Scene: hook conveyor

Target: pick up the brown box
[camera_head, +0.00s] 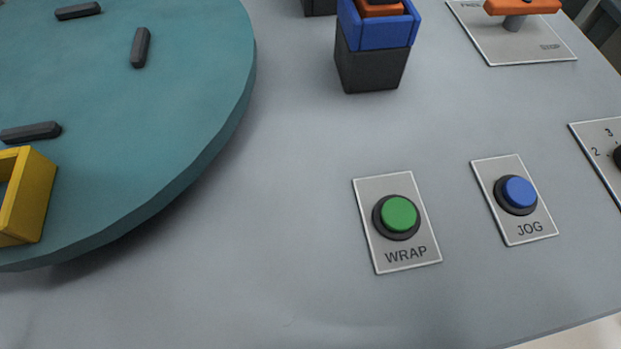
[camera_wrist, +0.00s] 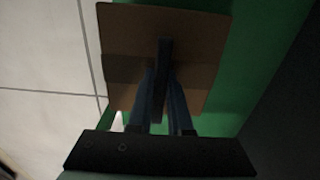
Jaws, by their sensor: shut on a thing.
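In the wrist view, the brown box (camera_wrist: 196,48) fills the upper middle, and I see one flat brown face of it. A dark narrow upright piece (camera_wrist: 163,62) stands in front of the middle of that face. My gripper (camera_wrist: 162,88) has its dark bluish fingers close together at this piece, shut on the box. The fingers hide part of the box, and the dim light hides the exact contact. Neither the box nor my gripper shows in the head view.
A green surface (camera_wrist: 262,50) lies around the box, with pale tiled floor (camera_wrist: 45,60) at left. In the head view, a grey panel carries a teal turntable (camera_head: 130,130), a yellow frame (camera_head: 35,200), a blue-topped dark block (camera_head: 372,65), and WRAP (camera_head: 399,214) and JOG (camera_head: 519,192) buttons.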

